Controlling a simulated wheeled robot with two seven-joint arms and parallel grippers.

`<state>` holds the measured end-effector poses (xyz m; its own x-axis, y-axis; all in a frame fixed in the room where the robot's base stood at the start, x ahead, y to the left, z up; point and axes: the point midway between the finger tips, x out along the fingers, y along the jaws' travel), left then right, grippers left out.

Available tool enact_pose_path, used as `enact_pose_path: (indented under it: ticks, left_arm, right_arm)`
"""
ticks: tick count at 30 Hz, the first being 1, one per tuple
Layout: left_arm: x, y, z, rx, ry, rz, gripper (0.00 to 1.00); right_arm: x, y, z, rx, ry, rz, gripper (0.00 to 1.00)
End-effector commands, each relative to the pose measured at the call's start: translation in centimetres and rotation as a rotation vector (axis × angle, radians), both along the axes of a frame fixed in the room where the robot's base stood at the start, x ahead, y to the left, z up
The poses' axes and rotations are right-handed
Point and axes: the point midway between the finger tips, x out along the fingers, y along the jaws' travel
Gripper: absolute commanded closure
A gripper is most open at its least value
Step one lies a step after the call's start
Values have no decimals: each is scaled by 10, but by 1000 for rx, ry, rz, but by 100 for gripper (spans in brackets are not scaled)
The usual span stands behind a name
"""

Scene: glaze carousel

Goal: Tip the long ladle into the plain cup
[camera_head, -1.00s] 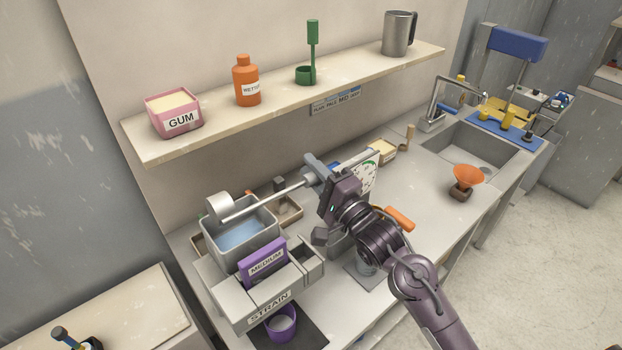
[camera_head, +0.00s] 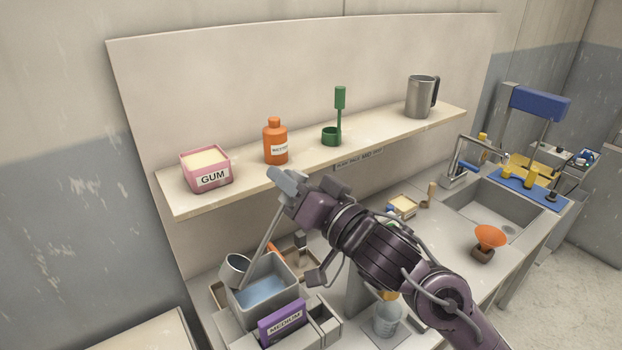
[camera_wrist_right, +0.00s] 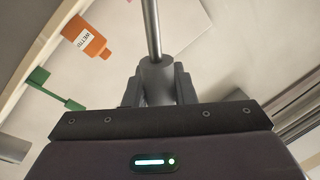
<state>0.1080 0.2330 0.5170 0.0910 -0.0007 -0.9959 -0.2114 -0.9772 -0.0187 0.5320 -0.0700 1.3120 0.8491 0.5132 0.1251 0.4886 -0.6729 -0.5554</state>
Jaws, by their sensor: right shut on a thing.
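My right gripper (camera_head: 284,184) is shut on the grey handle of the long ladle (camera_head: 267,229), raised near the shelf's front. The handle slopes steeply down to the ladle's round metal bowl (camera_head: 236,266), at the left side of the grey bin with blue liquid (camera_head: 287,268). I cannot tell whether the bowl touches the bin or holds liquid. The right wrist view shows the handle (camera_wrist_right: 151,30) between the fingers (camera_wrist_right: 157,82). A pale cup (camera_head: 388,319) without a visible label stands below my right forearm, partly hidden; I cannot tell if it is the plain cup. My left gripper is not in view.
The shelf (camera_head: 365,150) holds a pink GUM tub (camera_head: 206,172), an orange bottle (camera_head: 275,143), a green ladle-like tool (camera_head: 339,115) and a metal jug (camera_head: 421,97). A purple MEDIUM box (camera_head: 283,320) stands before the bin. An orange funnel (camera_head: 489,237) is near the sink.

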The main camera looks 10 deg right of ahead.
Motion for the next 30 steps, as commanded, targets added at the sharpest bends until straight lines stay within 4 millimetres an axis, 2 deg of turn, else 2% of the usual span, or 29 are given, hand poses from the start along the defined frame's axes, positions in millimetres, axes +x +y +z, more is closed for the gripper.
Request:
enact_pose_path:
  ticks: [1, 9, 15, 21, 30]
  left_arm:
    - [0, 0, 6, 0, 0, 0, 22]
    - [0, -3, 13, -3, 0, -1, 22]
    - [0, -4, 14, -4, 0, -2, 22]
    - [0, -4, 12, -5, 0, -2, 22]
    - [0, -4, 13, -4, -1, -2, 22]
  right_arm:
    - [-4, 10, 9, -45, -23, 3, 100]
    - [-23, 56, 26, -317, -137, 4, 100]
    - [-34, 82, 36, -470, -199, 3, 100]
    - [-38, 94, 39, -543, -226, 0, 100]
    - [-39, 95, 39, -554, -228, 0, 100]
